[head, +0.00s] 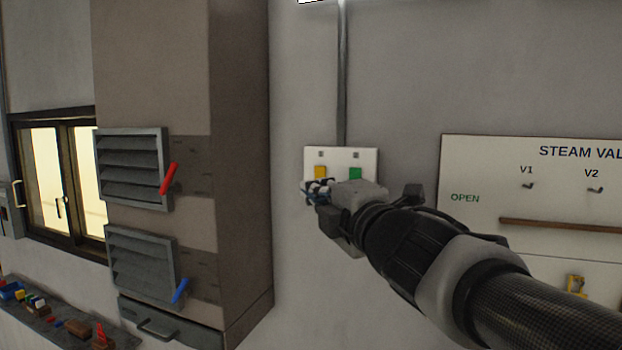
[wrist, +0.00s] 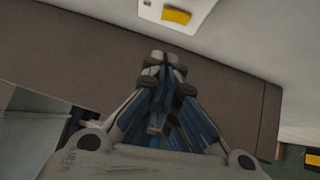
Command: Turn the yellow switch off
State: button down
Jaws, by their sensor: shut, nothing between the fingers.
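The yellow switch (head: 320,172) sits on the left of a white wall plate (head: 341,156), beside a green switch (head: 355,174). In the wrist view the yellow switch (wrist: 176,16) is at the top, on the plate's edge (wrist: 205,8). My gripper (head: 312,191) is shut and empty, and in the head view it appears just below the yellow switch, covering the plate's lower part. In the wrist view my gripper's fingertips (wrist: 160,58) point up toward the switch, with a visible gap between them. I cannot tell which position the switch is in.
A tall brown cabinet (head: 240,170) with louvred vents, a red lever (head: 169,178) and a blue lever (head: 180,290) stands to the left. A steam valve board (head: 480,170) hangs to the right. A conduit (head: 342,80) runs up from the plate. The wall around the plate is bare.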

aim_at(318, 174)
jog(key=shift+w+r+p, duration=0.25)
jog(key=shift+w+p, duration=0.25)
jog(key=shift+w, duration=1.45)
jog(key=shift+w+r+p, duration=0.2)
jog(key=shift+w+p, duration=0.25)
jog(key=shift+w, duration=1.45)
jog(key=shift+a, duration=0.1)
jog(key=shift+w+d+r+p, duration=0.2)
jog(key=shift+w+r+p, duration=0.05)
jog(key=shift+r+p, duration=0.1)
jog(key=shift+f, duration=0.1)
jog(key=shift+a, duration=0.1)
